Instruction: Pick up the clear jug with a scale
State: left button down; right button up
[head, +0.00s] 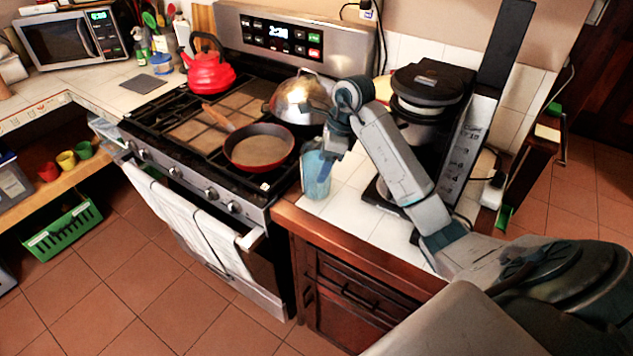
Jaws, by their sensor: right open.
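The clear jug (316,176) stands upright on the white tiled counter, just right of the stove. It looks bluish and see-through; its scale is too small to make out. My right arm reaches in from the right, and my right gripper (330,148) is at the jug's top, pointing down. The gripper is open. It overlaps the jug's upper right side in the picture, and I cannot tell whether a finger is inside the rim or touching it. My left gripper is not in view.
A red-rimmed frying pan (259,147), a silver domed lid (300,97) and a red kettle (207,68) are on the stove left of the jug. A black appliance (428,92) stands behind my right arm. White tiles (345,205) in front of it are clear.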

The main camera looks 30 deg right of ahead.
aim_at(317, 172)
jog(key=b+x, duration=0.1)
jog(key=x, duration=0.3)
jog(key=shift+w+a+f, duration=0.2)
jog(key=shift+w+f, duration=0.05)
jog(key=shift+f, duration=0.05)
jog(key=shift+s, duration=0.1)
jog(key=c, duration=0.3)
jog(key=shift+r, duration=0.1)
grip_shut()
